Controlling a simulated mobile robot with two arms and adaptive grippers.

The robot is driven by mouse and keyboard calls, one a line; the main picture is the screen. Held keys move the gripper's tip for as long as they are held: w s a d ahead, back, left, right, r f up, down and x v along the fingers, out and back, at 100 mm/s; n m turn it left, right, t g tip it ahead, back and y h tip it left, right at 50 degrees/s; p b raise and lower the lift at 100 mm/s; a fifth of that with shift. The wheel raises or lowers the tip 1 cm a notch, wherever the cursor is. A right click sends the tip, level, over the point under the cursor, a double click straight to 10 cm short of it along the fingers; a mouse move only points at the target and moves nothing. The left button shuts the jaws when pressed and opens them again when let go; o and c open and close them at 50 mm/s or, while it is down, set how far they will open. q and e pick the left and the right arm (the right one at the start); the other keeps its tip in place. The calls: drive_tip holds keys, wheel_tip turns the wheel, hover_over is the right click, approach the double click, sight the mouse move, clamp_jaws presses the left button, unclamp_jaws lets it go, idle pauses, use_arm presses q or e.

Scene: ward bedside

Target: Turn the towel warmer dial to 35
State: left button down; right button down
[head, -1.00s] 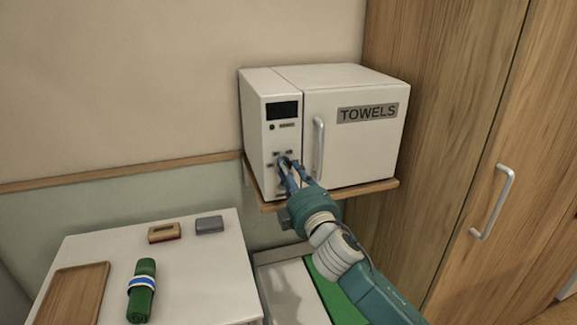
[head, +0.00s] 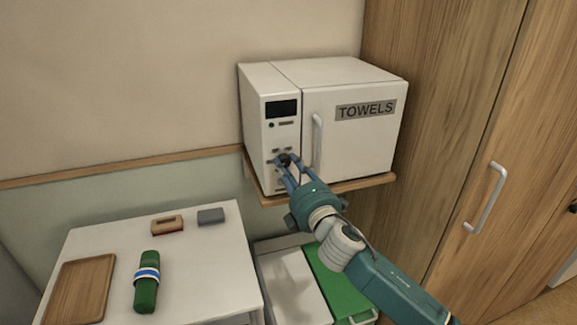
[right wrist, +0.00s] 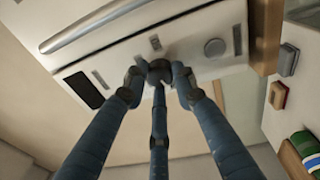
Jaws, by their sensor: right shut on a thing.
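The white towel warmer (head: 357,138) stands on a small wooden shelf, with a "TOWELS" label on its door. Its narrow left control panel has a dark display (head: 282,109) on which no digits can be read. The dark dial (head: 284,158) is low on that panel and partly covered by fingers. My right gripper (head: 286,164) is shut on the dial, its blue fingers around it. In the right wrist view the fingers close round the dial (right wrist: 159,68) from several sides. The dial's pointer and setting cannot be read. My left gripper is out of view.
The warmer's vertical door handle (head: 317,146) is close beside my right fingers. A wooden wardrobe (head: 460,130) stands to the right. At lower left, a white table (head: 205,262) holds a wooden tray (head: 82,290), a green roll (head: 147,285) and two small blocks.

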idle(0.3)
drive_tip(key=c, duration=1.4)
unclamp_jaws()
drive_tip(key=shift+a, duration=0.1)
drive_tip(key=r+v, duration=0.1)
drive_tip(key=v, duration=1.1)
drive_tip(key=shift+f, duration=0.45)
